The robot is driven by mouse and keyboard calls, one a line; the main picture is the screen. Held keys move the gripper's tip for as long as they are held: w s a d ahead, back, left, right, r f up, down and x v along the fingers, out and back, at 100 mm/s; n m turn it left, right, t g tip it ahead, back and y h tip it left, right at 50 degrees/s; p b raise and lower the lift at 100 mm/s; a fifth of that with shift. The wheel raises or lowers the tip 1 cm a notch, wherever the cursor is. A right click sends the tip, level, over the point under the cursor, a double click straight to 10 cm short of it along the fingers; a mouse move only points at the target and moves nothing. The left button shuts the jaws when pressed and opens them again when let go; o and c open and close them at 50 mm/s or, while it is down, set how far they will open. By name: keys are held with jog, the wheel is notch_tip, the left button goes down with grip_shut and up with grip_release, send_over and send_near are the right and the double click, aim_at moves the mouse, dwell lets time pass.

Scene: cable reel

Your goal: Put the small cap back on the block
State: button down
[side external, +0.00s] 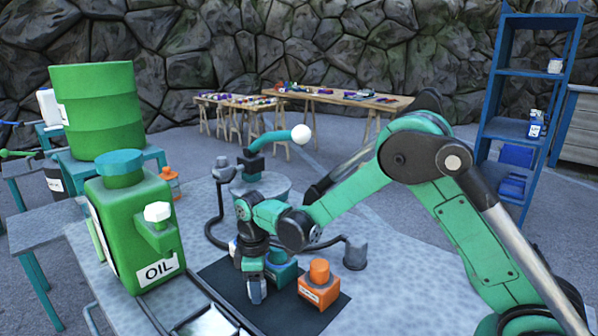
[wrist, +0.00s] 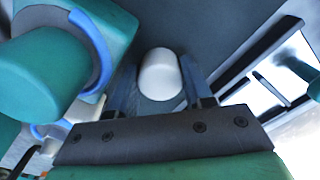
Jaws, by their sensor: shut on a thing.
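My gripper (side external: 257,291) points down over the dark mat, in front of the teal block. In the wrist view its fingers (wrist: 158,88) are shut on a small white cap (wrist: 159,72). The teal block (side external: 281,272) with a round teal cap stands just right of the gripper; it also shows at the upper left of the wrist view (wrist: 108,22). An orange block (side external: 318,289) with an orange cap (side external: 319,270) stands farther right. A white and blue block (side external: 233,249) is mostly hidden behind the gripper, so its top cannot be made out.
The dark mat (side external: 335,310) lies under the blocks. A green oil can (side external: 123,230) and a metal tray frame (side external: 203,304) stand to the left. A black cable (side external: 212,228) and a grey stand (side external: 355,254) are behind.

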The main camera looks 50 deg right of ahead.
jog(key=c, duration=0.6)
grip_release()
jog(key=shift+f, duration=0.1)
jog(key=shift+c, duration=0.2)
notch_tip(320, 180, up, 11)
jog(key=s+d+r+m+t, duration=0.2)
jog(key=s+m+t, duration=0.4)
jog(key=s, duration=0.5)
jog(key=shift+s+d+r+m, duration=0.15)
jog(key=shift+s+r+m, duration=0.1)
jog(key=shift+r+m, duration=0.6)
jog(key=shift+o, duration=0.2)
jog(key=shift+s+f+m+t, duration=0.3)
jog(key=shift+f+m+t, duration=0.1)
jog(key=shift+f+m, duration=0.05)
jog(key=o, duration=0.3)
jog(key=shift+s+f, duration=0.1)
